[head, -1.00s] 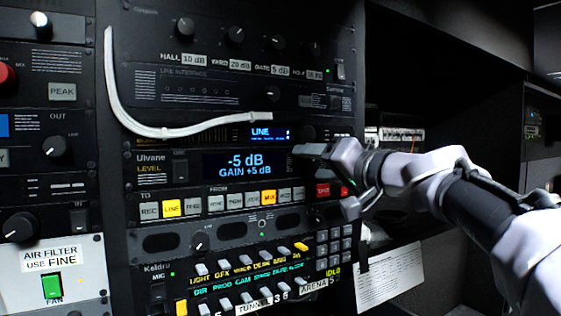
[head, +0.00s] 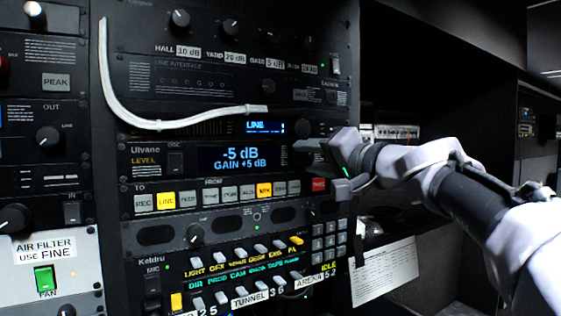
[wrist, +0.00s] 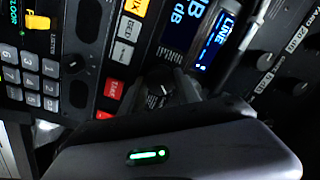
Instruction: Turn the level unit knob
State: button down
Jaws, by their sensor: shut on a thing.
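The level unit (head: 150,172), labelled Ulvane LEVEL, is in the middle of the rack. Its blue display (head: 240,158) reads -5 dB, GAIN +5 dB. My gripper (head: 320,168) is at the unit's right end, with its fingers against the panel beside the display. The level unit knob is hidden behind them in the head view. In the wrist view, the dark level unit knob (wrist: 160,78), with a pale mark, sits between the fingertips of my gripper (wrist: 160,90). The gripper is shut on it.
A white cable (head: 190,124) hangs over the panel above the unit and ends above the display. A row of buttons (head: 215,194), two lit yellow, lies just below, with a red button (head: 318,184) close to the gripper. A paper sheet (head: 384,272) hangs at the lower right.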

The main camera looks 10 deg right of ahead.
jog(key=shift+m+b, duration=0.3)
jog(key=shift+m, duration=1.2)
jog(key=shift+r, duration=0.1)
jog(key=c, duration=0.9)
grip_release()
jog(key=shift+w, duration=0.1)
